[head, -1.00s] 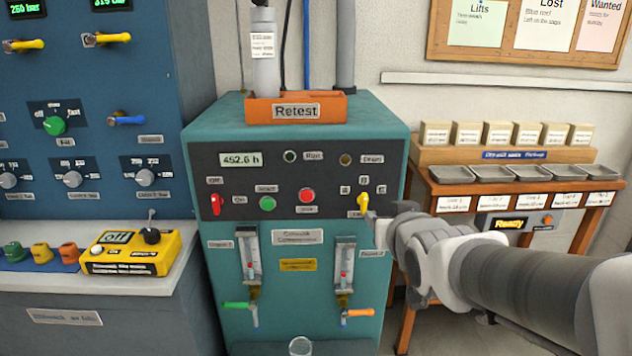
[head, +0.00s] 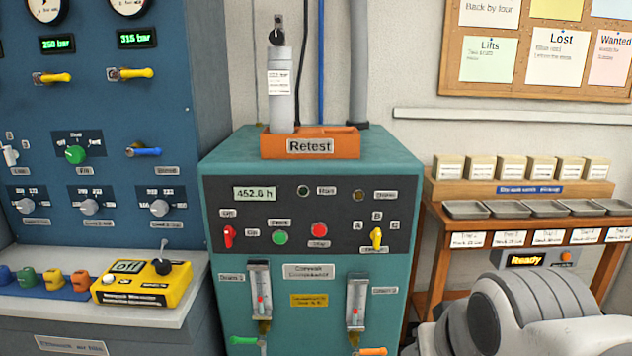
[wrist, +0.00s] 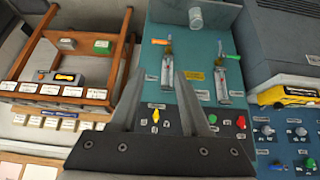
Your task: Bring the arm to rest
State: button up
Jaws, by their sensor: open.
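My gripper (wrist: 160,70) shows in the wrist view, its two dark fingers apart with nothing between them. The wrist view is upside down. The fingers point toward the teal compressor cabinet, which also stands mid-picture in the head view (head: 232,168); the gap between them and the cabinet is hard to judge. The yellow selector (head: 376,238) on the cabinet's dark panel is clear of the gripper in the head view, and it shows near the fingers in the wrist view (wrist: 155,116). In the head view only a pale link of my arm shows, at the lower right.
A wooden rack (head: 432,185) with trays and small boxes stands right of the cabinet. A blue gauge panel (head: 100,115) and a bench with a yellow control box (head: 140,290) stand left. An orange Retest tray (head: 345,145) holds a grey cylinder (head: 281,90) on top.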

jog(key=s+r+p, duration=0.2)
jog(key=r+p, duration=0.8)
jog(key=s+r+g+p, duration=0.1)
jog(key=r+p, duration=0.9)
jog(key=p, duration=0.1)
jog(key=shift+s+a+r, duration=0.15)
jog(key=shift+s+r, duration=0.05)
jog(key=shift+s, duration=0.15)
dwell(0.6)
